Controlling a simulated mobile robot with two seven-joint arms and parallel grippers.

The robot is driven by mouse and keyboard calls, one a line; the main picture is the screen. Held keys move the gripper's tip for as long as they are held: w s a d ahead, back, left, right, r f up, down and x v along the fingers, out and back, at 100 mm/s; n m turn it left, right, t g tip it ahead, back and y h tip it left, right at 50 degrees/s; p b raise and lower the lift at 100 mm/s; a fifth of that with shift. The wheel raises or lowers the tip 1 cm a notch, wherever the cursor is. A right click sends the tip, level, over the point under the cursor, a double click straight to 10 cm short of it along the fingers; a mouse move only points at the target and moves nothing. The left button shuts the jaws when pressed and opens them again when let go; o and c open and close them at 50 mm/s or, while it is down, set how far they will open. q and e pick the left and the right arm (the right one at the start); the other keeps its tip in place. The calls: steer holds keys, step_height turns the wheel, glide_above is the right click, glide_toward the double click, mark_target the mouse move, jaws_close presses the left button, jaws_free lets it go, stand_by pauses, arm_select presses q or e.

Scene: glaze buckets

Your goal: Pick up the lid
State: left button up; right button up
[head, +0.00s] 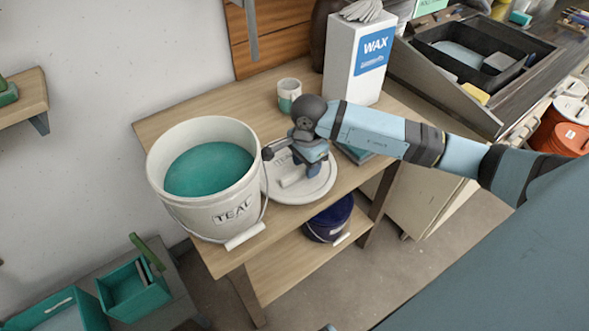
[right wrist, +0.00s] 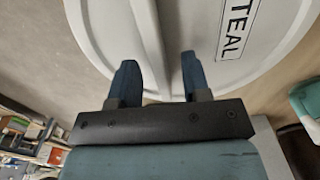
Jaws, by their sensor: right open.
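The lid (head: 287,192) is a round white disc lying flat on the wooden table, right of the white TEAL bucket (head: 222,205), which stands open with teal glaze inside. In the right wrist view the lid (right wrist: 105,25) has a TEAL label and a raised bar handle (right wrist: 151,45). My right gripper (head: 314,172) is over the lid, pointing down. In the right wrist view its open fingers (right wrist: 160,77) stand either side of the line of the bar, apart from each other. I cannot tell whether they touch the lid. My left gripper is out of view.
A cup (head: 289,94) and a white WAX container (head: 355,58) stand at the table's back. A teal item (head: 354,153) lies partly under my right arm. A dark blue bucket (head: 330,220) sits on the lower shelf. A sink (head: 478,55) is at right.

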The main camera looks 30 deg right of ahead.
jaws_close()
steer(key=shift+r, duration=0.1)
stand_by(0.3)
